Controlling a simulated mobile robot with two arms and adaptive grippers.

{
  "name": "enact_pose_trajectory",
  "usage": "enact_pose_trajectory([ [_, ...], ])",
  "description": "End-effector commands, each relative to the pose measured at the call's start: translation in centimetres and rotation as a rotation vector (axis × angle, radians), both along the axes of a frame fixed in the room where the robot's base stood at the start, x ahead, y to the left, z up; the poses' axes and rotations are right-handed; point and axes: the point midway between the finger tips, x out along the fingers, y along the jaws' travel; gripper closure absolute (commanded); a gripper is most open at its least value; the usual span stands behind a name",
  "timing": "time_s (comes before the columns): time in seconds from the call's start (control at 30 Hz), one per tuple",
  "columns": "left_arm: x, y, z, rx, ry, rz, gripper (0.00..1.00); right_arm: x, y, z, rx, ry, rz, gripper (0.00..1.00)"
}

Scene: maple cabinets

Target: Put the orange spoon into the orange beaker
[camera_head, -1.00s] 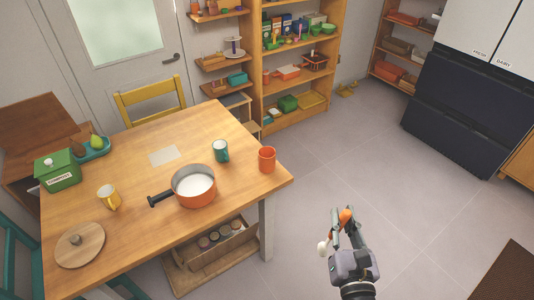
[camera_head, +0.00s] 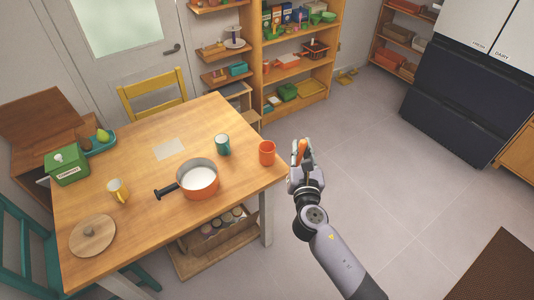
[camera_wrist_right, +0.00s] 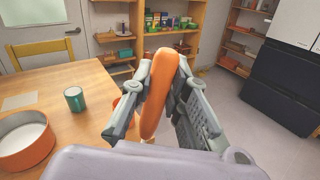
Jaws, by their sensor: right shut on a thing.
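My right gripper (camera_head: 301,162) is shut on the orange spoon (camera_head: 302,150), just right of the table's right corner. In the right wrist view the spoon's orange part (camera_wrist_right: 158,95) stands nearly upright between the fingers (camera_wrist_right: 163,90); its other end is hidden. The orange beaker (camera_head: 267,153) stands upright on the table near that corner, a little left of the gripper and apart from it. In the right wrist view the beaker (camera_wrist_right: 117,103) is mostly hidden behind the left finger. My left gripper is not in view.
Shelves (camera_head: 300,100) stand behind. The floor right of the table is clear.

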Motion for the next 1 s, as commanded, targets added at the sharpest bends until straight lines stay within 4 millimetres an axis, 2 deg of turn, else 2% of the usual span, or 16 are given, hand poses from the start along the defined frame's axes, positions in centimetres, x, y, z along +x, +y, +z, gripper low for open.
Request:
enact_pose_trajectory([
  [0.2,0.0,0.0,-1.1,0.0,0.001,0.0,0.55,4.2,1.7,0.1,0.0,-0.003,0.001,1.0],
  [0.5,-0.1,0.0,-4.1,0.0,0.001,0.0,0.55,9.8,3.9,-0.5,-0.001,-0.003,0.0,1.0],
  [1.0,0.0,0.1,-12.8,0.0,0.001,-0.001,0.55,18.5,7.4,-2.2,-0.001,-0.003,0.0,1.0],
])
